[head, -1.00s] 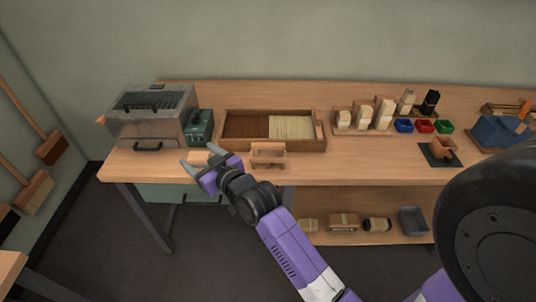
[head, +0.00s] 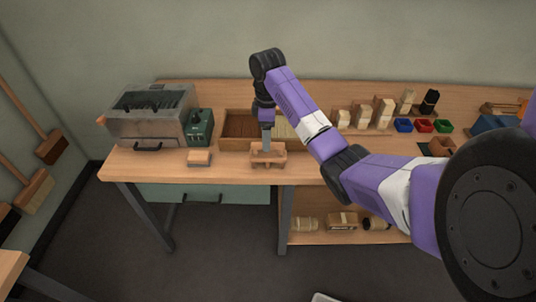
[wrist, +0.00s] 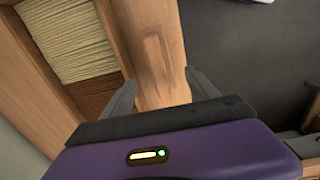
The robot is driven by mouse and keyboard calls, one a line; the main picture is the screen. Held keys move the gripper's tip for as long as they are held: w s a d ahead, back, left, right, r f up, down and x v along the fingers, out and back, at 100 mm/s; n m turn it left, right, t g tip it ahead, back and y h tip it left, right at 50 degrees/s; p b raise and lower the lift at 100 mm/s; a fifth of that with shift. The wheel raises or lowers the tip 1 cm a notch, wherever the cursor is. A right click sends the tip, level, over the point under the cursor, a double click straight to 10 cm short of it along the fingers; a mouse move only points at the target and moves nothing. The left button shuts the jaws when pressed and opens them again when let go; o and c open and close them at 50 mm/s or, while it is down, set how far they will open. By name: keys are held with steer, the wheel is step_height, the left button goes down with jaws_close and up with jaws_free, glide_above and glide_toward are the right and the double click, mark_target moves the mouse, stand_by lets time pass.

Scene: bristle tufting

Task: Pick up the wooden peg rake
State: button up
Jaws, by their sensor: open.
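A small wooden piece with raised ends (head: 270,160), which I take to be the peg rake, sits on the bench in front of the bristle tray in the head view. My gripper (head: 267,148) points down right at it, its fingers overlapping the piece in the picture. Whether they touch it is unclear. In the wrist view my gripper (wrist: 160,78) is open, its two grey fingers apart on either side of a strip of plain wood. I cannot tell there whether any of that wood is the rake. The pegs are not clear.
The tray (head: 234,146) of brown and cream bristles lies just behind; its cream part (wrist: 75,40) shows in the wrist view. A small wooden block (head: 200,158), a green box (head: 199,127) and a grey machine (head: 150,120) stand left. Wooden blocks and coloured bins (head: 425,126) stand right.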

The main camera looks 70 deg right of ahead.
mark_target(268, 154)
steer(key=shift+s+a+f, duration=0.15)
steer(key=shift+s+f, duration=0.1)
steer(key=shift+f, duration=0.95)
steer(key=shift+d+f+p, duration=0.15)
steer(key=shift+f+p, duration=0.15)
steer(key=shift+f, duration=1.1)
steer(key=shift+d+f+p, duration=0.15)
steer(key=shift+f+p, duration=0.15)
steer(key=shift+f, duration=1.05)
steer(key=shift+w, duration=0.1)
jaws_close()
